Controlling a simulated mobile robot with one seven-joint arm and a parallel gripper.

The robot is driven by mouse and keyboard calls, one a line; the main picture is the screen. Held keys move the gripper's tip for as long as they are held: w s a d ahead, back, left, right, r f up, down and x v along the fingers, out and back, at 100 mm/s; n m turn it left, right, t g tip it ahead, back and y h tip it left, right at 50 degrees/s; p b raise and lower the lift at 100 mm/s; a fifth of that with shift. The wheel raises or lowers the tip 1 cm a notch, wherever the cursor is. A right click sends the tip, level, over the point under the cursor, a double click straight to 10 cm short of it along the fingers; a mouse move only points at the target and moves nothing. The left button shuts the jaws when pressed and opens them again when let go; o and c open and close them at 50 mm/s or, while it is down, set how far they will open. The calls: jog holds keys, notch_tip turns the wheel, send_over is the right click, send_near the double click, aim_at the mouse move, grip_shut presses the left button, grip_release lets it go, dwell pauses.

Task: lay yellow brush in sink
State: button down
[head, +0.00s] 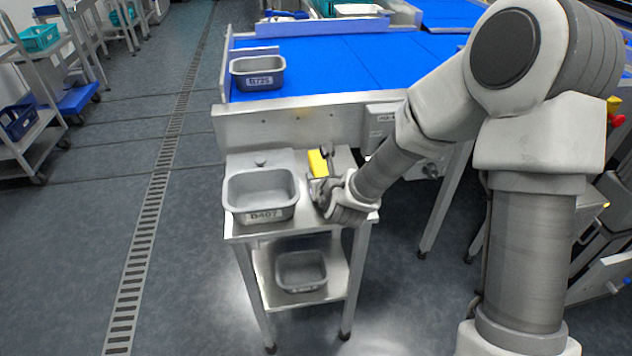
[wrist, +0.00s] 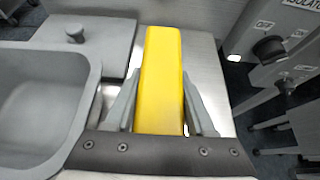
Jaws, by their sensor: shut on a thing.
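The yellow brush (head: 317,163) shows as a plain yellow block at the right side of the small steel stand's top. In the wrist view the brush (wrist: 161,55) runs lengthwise between the two grey fingers of my gripper (wrist: 160,88), which are shut on it from both sides. In the head view my gripper (head: 322,172) is over the stand's right side, just right of a grey tub. I cannot tell whether the brush touches the steel top. Its bristles are hidden. I see no clear sink; the tub is the nearest basin.
The grey tub (head: 264,216), labelled D407, stands empty on the stand; a knobbed plate (head: 259,160) is behind it. Another grey tub (head: 301,272) is on the lower shelf. A blue belt (head: 330,68) carries a grey bin (head: 258,82). Switches (wrist: 268,47) stand close at right.

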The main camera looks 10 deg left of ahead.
jog(key=shift+f, duration=0.35)
jog(key=shift+f, duration=0.1)
jog(key=shift+c, duration=1.2)
grip_release()
